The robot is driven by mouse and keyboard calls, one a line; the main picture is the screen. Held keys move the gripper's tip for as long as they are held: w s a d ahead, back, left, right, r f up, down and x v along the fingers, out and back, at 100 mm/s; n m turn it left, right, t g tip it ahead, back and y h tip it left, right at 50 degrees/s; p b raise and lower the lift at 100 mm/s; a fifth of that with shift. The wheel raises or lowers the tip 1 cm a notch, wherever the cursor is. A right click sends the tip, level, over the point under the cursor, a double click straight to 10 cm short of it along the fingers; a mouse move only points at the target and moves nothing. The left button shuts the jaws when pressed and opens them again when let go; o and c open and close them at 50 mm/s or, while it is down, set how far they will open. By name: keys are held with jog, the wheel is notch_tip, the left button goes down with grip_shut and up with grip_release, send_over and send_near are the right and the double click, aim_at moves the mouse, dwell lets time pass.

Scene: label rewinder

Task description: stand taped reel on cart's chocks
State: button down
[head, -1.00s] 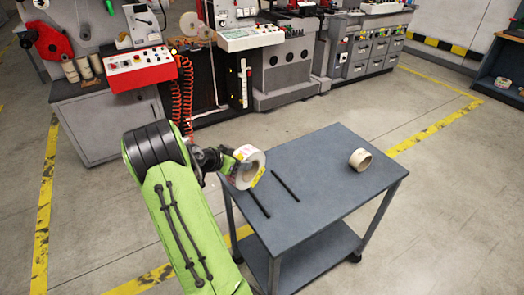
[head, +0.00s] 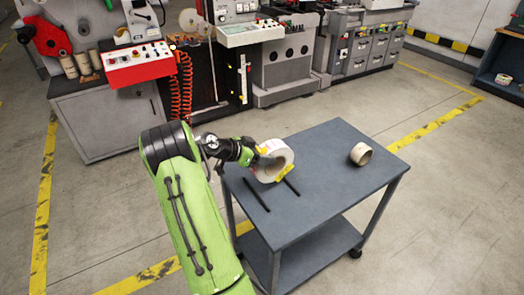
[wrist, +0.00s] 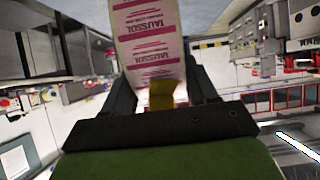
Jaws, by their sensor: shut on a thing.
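The taped reel (head: 275,158) is a white roll with yellow tape on its rim, standing on edge over the cart's top. In the wrist view the reel (wrist: 148,40) shows pink printed labels and a yellow tape tab between the fingers. My gripper (head: 258,160) is shut on the reel from its left side. The chocks are two thin black bars on the cart top; the left chock (head: 257,195) is clear and the right chock (head: 292,187) is partly behind the reel. I cannot tell whether the reel touches the cart or chocks.
The grey-blue cart (head: 325,205) has a lower shelf. A smaller cream roll (head: 361,154) stands at its right. The front of the top is clear. A label machine with a red control panel (head: 140,64) lines the back.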

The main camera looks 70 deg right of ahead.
aim_at(262, 167)
jog(key=shift+f+b, duration=1.9)
jog(key=shift+f, duration=0.9)
jog(key=c, duration=0.7)
grip_release()
jog(key=shift+r, duration=0.1)
jog(key=o, duration=0.5)
jog(key=shift+c, duration=0.2)
jog(key=p+v, duration=0.2)
jog(key=v, duration=1.3)
jog(key=shift+w+a+r, duration=0.15)
jog(key=shift+w+r, duration=0.05)
jog(key=shift+r, duration=0.05)
